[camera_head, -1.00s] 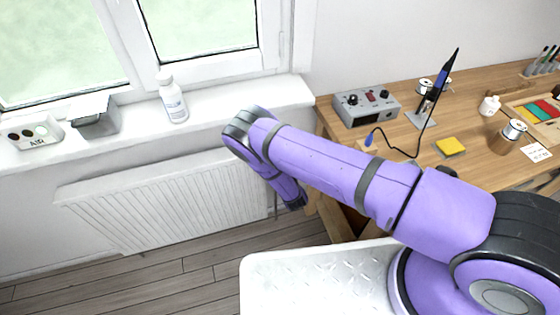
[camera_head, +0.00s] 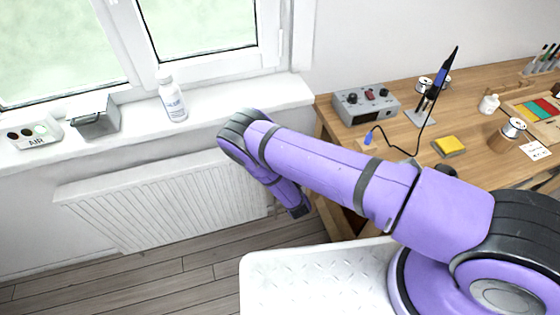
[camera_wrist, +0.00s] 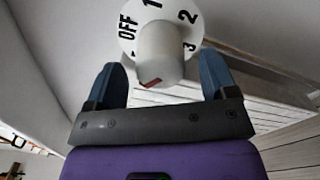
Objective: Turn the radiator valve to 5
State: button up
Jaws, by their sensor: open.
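The radiator valve is a white round knob (camera_wrist: 160,50) in front of a white dial plate (camera_wrist: 128,22) printed OFF, 1, 2 and 3. The knob has a red mark low on its near face; which number it lines up with cannot be told. My gripper (camera_wrist: 161,62) is open, with its two dark blue fingers on either side of the knob. Contact with the knob cannot be made out. In the head view my forearm slopes down beside the white radiator (camera_head: 160,205), and the valve is hidden.
A windowsill (camera_head: 215,108) above the radiator holds a white bottle (camera_head: 172,98), a grey box (camera_head: 95,120) and an AIR monitor (camera_head: 33,135). A wooden workbench (camera_head: 470,130) stands at right with a control box (camera_head: 365,105), soldering iron (camera_head: 436,85) and yellow sponge (camera_head: 449,146).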

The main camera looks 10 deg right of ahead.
jog(key=s+d, duration=0.1)
jog(key=s, duration=0.6)
jog(key=shift+d, duration=0.25)
jog(key=shift+s, duration=0.1)
